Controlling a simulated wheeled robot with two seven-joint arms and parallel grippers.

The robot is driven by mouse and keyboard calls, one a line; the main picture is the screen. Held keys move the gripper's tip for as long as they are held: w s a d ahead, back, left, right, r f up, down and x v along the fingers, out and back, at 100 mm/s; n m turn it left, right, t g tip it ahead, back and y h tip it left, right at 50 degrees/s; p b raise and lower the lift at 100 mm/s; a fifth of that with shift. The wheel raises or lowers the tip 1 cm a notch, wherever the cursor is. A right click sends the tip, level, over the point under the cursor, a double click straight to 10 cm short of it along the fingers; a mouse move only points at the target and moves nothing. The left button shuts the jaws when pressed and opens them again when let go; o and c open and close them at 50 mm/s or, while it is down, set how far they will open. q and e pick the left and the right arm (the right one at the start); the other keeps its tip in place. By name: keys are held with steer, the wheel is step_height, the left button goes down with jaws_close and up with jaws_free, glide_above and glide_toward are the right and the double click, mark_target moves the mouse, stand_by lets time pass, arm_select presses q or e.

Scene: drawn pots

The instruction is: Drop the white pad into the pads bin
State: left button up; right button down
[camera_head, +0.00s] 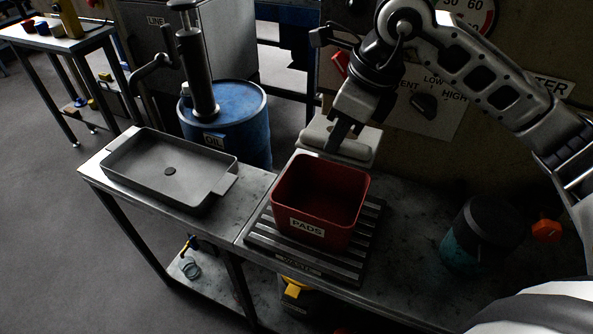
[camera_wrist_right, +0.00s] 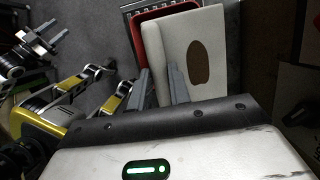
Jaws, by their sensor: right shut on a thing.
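The white pad (camera_head: 356,150) is held in my right gripper (camera_head: 338,134), above and just behind the far rim of the red bin in the head view. In the right wrist view the pad (camera_wrist_right: 218,28) shows a brown oval mark, and the gripper (camera_wrist_right: 162,84) fingers are on its near part. The pads bin (camera_head: 340,240) is red with a "PADS" label and stands on a slatted metal plate. Its inside looks empty where I can see it. Part of its red rim (camera_wrist_right: 160,10) shows beyond the pad in the wrist view.
A grey tray (camera_head: 150,180) lies on the bench left of the bin. A blue oil drum (camera_head: 240,120) with a pump stands behind it. A dark and teal container (camera_head: 465,245) stands at right. A control panel (camera_head: 430,130) rises behind the bench.

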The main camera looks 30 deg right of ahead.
mark_target(335, 158)
steer(key=shift+w, duration=0.4)
steer(key=shift+s+f+b, duration=0.3)
steer(key=shift+f+b, duration=0.2)
steer(key=shift+f, duration=0.2)
step_height(335, 158, down, 3)
steer(key=shift+f+b, duration=0.1)
steer(key=shift+b, duration=0.95)
arm_select(q)
steer(key=shift+w+d+f+b, duration=0.1)
steer(key=shift+d+f+b, duration=0.1)
steer(key=shift+f, duration=0.25)
steer(key=shift+w+d+f+b, duration=0.1)
steer(key=shift+d+f+b, duration=0.1)
steer(key=shift+f, duration=0.2)
arm_select(e)
steer(key=shift+f, duration=0.6)
arm_select(q)
steer(key=shift+s, duration=0.1)
arm_select(e)
steer(key=c, duration=1.2)
jaws_free()
steer(key=shift+c, duration=0.2)
